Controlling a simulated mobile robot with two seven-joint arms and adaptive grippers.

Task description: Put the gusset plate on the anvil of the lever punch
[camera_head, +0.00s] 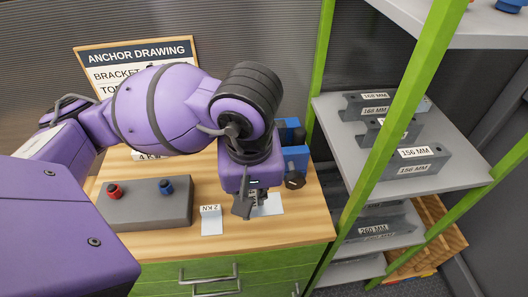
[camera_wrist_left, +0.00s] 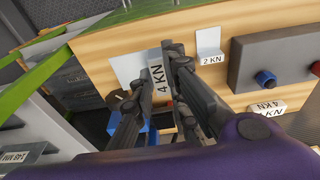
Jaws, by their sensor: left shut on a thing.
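My left gripper (camera_head: 250,208) points down over the front right of the wooden bench and is shut on a pale gusset plate (camera_head: 270,205). In the left wrist view the fingers (camera_wrist_left: 168,95) close around its upright part, which bears a 4 KN label, and its flat sheet (camera_wrist_left: 128,66) sticks out beyond them. I cannot tell whether the plate touches the bench. The blue lever punch (camera_head: 295,155), with a black knob, stands right behind the gripper. It shows partly between the fingers in the left wrist view (camera_wrist_left: 141,130). Its anvil is mostly hidden. My right gripper is not in view.
A second plate labelled 2 KN (camera_head: 211,222) lies left of the gripper. A grey control box (camera_head: 145,203) with red and blue buttons is farther left. A green-framed shelf (camera_head: 378,148) with labelled grey brackets stands close on the right. The bench's front edge is near.

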